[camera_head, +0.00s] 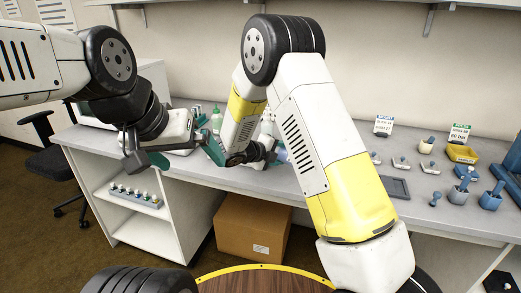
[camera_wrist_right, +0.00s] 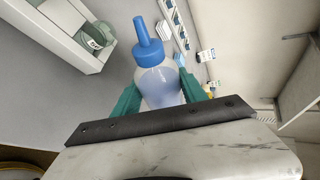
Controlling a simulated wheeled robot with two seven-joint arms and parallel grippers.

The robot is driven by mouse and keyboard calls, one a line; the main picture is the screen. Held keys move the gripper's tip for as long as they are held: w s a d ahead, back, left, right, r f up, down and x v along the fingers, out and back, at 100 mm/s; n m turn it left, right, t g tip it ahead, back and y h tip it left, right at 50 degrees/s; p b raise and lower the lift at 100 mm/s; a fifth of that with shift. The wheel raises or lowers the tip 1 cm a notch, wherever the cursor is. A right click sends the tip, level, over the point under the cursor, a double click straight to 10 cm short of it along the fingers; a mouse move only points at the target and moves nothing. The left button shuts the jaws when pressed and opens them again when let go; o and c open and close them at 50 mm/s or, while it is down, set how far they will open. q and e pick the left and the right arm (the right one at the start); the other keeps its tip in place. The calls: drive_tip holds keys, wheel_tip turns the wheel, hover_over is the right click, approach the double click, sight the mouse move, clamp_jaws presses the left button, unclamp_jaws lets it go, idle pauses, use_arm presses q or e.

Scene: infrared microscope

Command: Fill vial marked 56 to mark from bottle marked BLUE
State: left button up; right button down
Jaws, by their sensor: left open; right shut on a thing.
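My right gripper (camera_wrist_right: 158,95) is shut on a translucent bottle (camera_wrist_right: 163,86) with a blue cap and nozzle and pale blue liquid inside. The bottle sits between the green fingers; no marking on it is readable. In the head view my right forearm mostly hides this gripper, and a bit of pale blue (camera_head: 281,153) shows beside it. My left gripper (camera_head: 185,155) is open over the front left of the bench, with green fingers apart. I see nothing held in it. No vial marked 56 can be made out.
Several small capped items stand in a row (camera_head: 135,195) on the shelf below the bench. A green bottle (camera_head: 217,118) stands behind the grippers. A yellow tray (camera_head: 462,154), blue containers (camera_head: 491,198) and a dark tray (camera_head: 395,187) are at right. A cardboard box (camera_head: 252,228) is underneath.

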drive_tip(key=shift+f+h, duration=0.2)
drive_tip(key=shift+h, duration=0.1)
drive_tip(key=shift+r+n, duration=0.1)
drive_tip(key=shift+n, duration=0.2)
drive_tip(key=shift+d+r, duration=0.1)
drive_tip(key=shift+r, duration=0.05)
drive_tip(key=shift+h, duration=0.3)
idle(0.4)
drive_tip(key=shift+a+r+m+y, duration=0.2)
drive_tip(key=shift+r+m+y, duration=0.2)
drive_tip(key=shift+m+y, duration=0.25)
drive_tip(key=shift+w+a+r+m+t+y, duration=0.2)
drive_tip(key=shift+a+m+t+y, duration=0.1)
drive_tip(key=shift+m+y, duration=0.45)
